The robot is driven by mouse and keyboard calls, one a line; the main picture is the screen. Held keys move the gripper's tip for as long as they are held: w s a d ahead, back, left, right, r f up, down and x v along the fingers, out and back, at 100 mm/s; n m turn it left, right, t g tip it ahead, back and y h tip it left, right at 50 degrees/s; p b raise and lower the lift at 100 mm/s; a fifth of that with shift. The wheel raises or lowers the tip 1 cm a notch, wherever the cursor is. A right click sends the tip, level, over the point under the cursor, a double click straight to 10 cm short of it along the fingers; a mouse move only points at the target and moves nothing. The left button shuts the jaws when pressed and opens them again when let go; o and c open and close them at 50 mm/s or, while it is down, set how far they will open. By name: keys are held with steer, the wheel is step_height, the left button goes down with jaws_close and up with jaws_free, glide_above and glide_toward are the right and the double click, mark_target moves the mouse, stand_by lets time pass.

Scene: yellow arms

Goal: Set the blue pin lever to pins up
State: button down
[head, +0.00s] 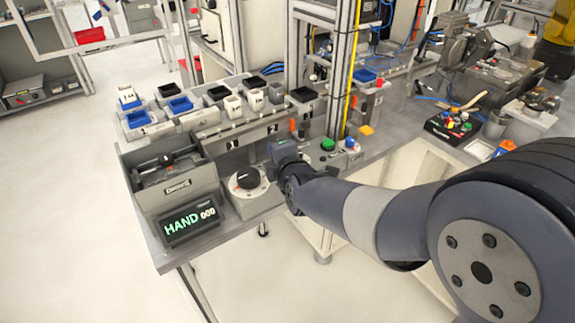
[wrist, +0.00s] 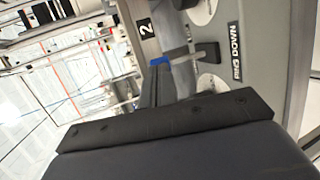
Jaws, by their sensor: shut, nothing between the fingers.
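My gripper (head: 283,150) is at the front of the workbench in the head view, between the selector-knob box and the green button. In the wrist view the dark fingers (wrist: 163,85) are shut and empty. A small blue part (wrist: 159,61) shows just beyond the fingertips, at the grey panel; it seems to be the blue lever, mostly hidden. I cannot tell whether the fingers touch it. A label reading PINS DOWN (wrist: 235,50) is on the panel to its right. The lever is hidden behind my gripper in the head view.
A box with a black knob (head: 247,178) and a display reading HAND (head: 190,222) stand left of my gripper. A green button (head: 327,144) is at its right. Several small bins stand behind. A dark handle (wrist: 205,52) juts from the panel near the label.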

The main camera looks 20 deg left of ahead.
steer(key=shift+r+p, duration=0.8)
steer(key=shift+p, duration=0.15)
steer(key=shift+d, duration=0.15)
